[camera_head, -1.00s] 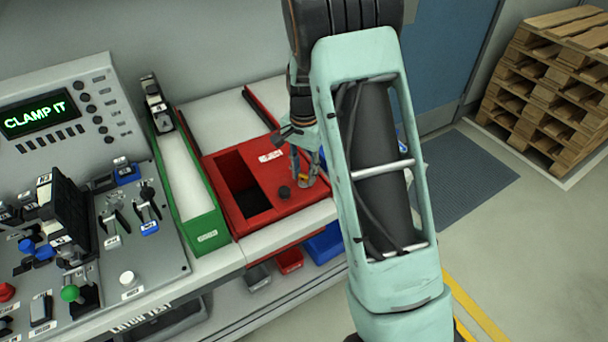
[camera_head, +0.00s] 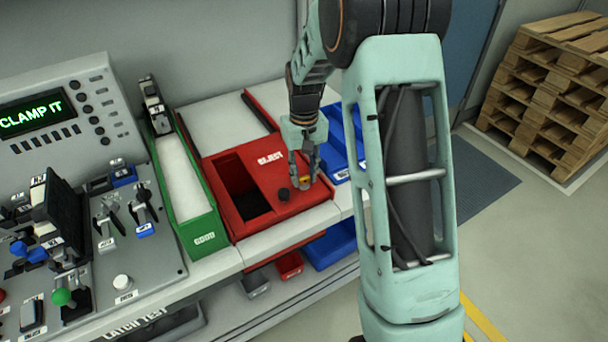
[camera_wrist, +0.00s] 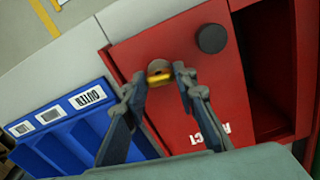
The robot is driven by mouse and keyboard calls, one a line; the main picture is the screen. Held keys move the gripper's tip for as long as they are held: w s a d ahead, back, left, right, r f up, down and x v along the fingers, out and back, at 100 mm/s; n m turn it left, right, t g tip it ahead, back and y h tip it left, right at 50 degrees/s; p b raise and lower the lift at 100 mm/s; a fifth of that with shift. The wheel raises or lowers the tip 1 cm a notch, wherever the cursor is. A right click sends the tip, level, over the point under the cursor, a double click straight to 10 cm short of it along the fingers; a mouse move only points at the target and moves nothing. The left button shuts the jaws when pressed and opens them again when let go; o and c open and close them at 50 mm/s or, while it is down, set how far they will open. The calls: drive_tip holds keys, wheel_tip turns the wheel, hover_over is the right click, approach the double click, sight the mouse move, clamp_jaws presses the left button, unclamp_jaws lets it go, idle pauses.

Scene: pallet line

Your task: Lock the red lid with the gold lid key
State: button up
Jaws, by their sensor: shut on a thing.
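The red lid (camera_head: 268,181) covers part of the red reject box, with a dark opening to its left in the head view. It also fills the middle of the wrist view (camera_wrist: 215,75). The gold lid key (camera_wrist: 160,75) sits at a round lock fitting on the lid, and its gold top shows between my fingertips. My gripper (camera_head: 304,176) points down at the lid's front right part and is shut on the key. In the wrist view the fingertips (camera_wrist: 160,83) are at the key. How deep the key sits is hidden.
A black knob (camera_head: 283,195) stands on the lid close to my gripper. A green bin (camera_head: 204,236) is left of the red box, and blue bins (camera_head: 338,150) are to its right. A control panel (camera_head: 105,225) fills the left. Pallets (camera_head: 550,85) stand far right.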

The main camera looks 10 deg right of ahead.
sight(304, 176)
drive_tip(key=shift+n, duration=0.9)
drive_tip(key=o, duration=1.1)
wheel_tip(304, 176, up, 12)
drive_tip(key=shift+r, duration=0.1)
